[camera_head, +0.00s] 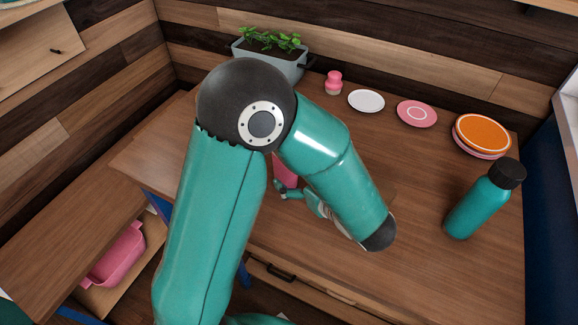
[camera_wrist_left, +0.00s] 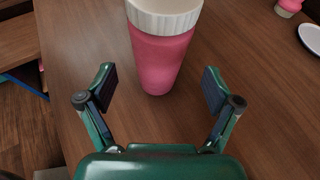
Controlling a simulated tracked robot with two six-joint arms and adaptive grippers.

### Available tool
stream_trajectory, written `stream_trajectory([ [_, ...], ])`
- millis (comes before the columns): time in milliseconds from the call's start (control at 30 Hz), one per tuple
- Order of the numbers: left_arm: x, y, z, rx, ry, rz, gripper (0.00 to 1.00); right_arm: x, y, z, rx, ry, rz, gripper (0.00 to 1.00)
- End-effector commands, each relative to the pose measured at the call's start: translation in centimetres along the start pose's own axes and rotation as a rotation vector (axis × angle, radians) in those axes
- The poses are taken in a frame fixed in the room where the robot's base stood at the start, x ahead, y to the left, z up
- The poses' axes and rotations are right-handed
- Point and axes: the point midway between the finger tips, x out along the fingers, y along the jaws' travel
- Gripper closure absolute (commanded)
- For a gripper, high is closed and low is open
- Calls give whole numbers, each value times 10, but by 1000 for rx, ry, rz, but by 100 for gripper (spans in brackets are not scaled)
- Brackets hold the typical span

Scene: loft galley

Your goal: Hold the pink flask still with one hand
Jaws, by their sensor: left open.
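The pink flask (camera_wrist_left: 162,62) with a white ribbed lid (camera_wrist_left: 165,14) stands upright on the wooden counter in the left wrist view. My left gripper (camera_wrist_left: 158,88) is open, one finger to each side of the flask's lower body in the picture, with visible gaps on both sides. Neither finger touches it. In the head view my left arm covers most of the flask, and only a small pink patch (camera_head: 285,173) shows beside the left gripper (camera_head: 297,194). My right gripper is in neither view.
A teal bottle (camera_head: 478,207) stands at the right of the counter. A pink bin (camera_head: 117,256) sits low left.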

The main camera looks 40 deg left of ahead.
Motion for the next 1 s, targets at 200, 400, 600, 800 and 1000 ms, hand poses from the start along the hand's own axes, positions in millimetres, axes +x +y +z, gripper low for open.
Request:
stream_trajectory([
  [200,20,1,-4,1,0,5,10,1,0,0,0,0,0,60],
  [400,47,0,-6,-1,0,6,10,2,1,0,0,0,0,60],
  [600,54,-1,-6,-1,0,1,10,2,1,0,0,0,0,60],
  [800,53,-1,-6,-1,0,1,23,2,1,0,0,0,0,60],
  [1000,53,-1,-6,0,0,1,56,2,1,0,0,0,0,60],
])
